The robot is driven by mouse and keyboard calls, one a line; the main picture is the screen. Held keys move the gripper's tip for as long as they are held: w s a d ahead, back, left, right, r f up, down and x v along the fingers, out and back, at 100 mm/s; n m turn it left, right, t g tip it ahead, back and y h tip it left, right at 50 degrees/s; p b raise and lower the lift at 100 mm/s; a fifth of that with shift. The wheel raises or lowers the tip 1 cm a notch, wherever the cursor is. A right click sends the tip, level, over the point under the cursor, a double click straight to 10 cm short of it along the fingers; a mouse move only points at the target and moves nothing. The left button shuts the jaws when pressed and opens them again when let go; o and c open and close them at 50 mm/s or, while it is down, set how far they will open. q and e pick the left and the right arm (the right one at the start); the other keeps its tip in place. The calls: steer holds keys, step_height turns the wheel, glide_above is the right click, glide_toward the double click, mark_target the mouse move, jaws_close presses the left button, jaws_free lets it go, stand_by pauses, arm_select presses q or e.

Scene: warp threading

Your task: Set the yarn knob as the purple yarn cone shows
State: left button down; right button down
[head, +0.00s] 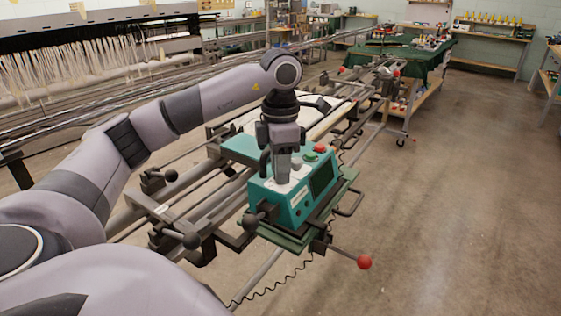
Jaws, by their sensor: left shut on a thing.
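A teal control box (295,208) with a dark screen (321,178) stands on the machine frame in the middle of the head view. My left gripper (284,178) points down onto the box's top panel, left of the screen, and is shut on the yarn knob there. The fingers hide most of the knob, so I cannot read its setting. A red button (320,149) and a green button (310,157) sit at the panel's back. I cannot make out a purple yarn cone. My right gripper is not in view.
Clamp handles stick out around the box, one with a red ball (364,262). A coiled cable hangs below. A green-covered table (437,58) and a shelf with yellowish cones (491,30) stand at the back. The floor (450,200) on the right is clear.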

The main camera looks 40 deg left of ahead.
arm_select(q)
steer(key=shift+n, duration=0.4)
steer(key=c, duration=0.8)
jaws_free()
